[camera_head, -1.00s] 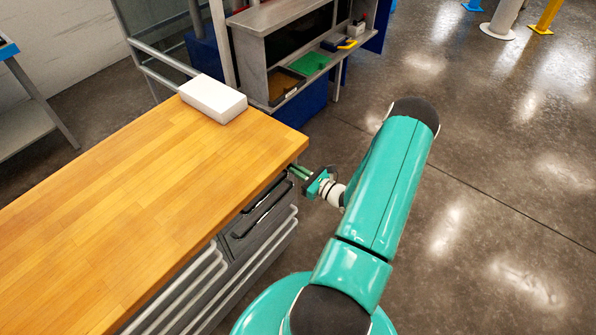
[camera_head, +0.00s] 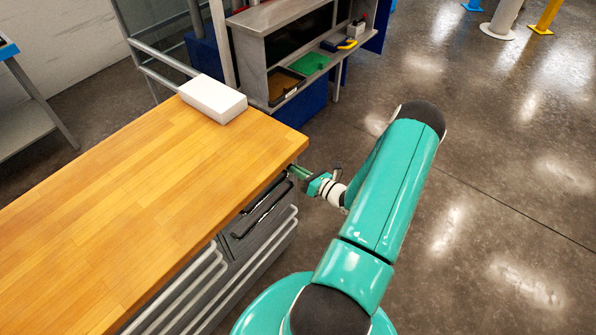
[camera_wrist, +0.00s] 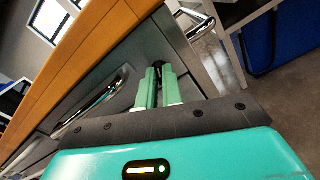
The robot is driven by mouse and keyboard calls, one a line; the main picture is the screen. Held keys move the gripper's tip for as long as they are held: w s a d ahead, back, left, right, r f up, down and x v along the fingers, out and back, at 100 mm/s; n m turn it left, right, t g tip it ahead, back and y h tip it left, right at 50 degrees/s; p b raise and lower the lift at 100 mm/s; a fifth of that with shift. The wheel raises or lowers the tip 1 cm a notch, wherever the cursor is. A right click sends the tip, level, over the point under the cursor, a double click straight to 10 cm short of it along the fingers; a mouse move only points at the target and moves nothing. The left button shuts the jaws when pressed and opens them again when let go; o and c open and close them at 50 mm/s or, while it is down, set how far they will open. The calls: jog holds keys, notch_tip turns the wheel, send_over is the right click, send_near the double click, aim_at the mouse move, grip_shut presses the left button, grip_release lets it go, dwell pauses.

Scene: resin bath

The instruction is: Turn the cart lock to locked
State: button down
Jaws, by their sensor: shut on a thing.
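My gripper (camera_head: 301,174) reaches the side of the wooden-topped cart (camera_head: 150,205), just below the corner of its top. In the wrist view its two green fingers (camera_wrist: 158,72) are close together against the cart's grey front panel. They are shut on a small dark part, the cart lock (camera_wrist: 157,66). The fingers hide most of the lock, so I cannot tell its setting. In the head view the lock is hidden by the corner and my fingers.
A dark drawer handle (camera_head: 262,208) is on the cart's side, left of my gripper. A white block (camera_head: 213,100) lies on the cart top. A grey shelf unit (camera_head: 285,25) with trays stands behind. The floor (camera_head: 480,200) to the right is clear.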

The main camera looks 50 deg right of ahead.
jog(key=m, duration=1.3)
jog(key=shift+s+d+f, duration=0.1)
jog(key=shift+f, duration=0.05)
dwell(0.5)
jog(key=c, duration=1.6)
grip_release()
jog(key=shift+o, duration=0.2)
jog(key=shift+s, duration=0.1)
jog(key=s+d, duration=0.1)
jog(key=s, duration=1.2)
jog(key=shift+s, duration=0.25)
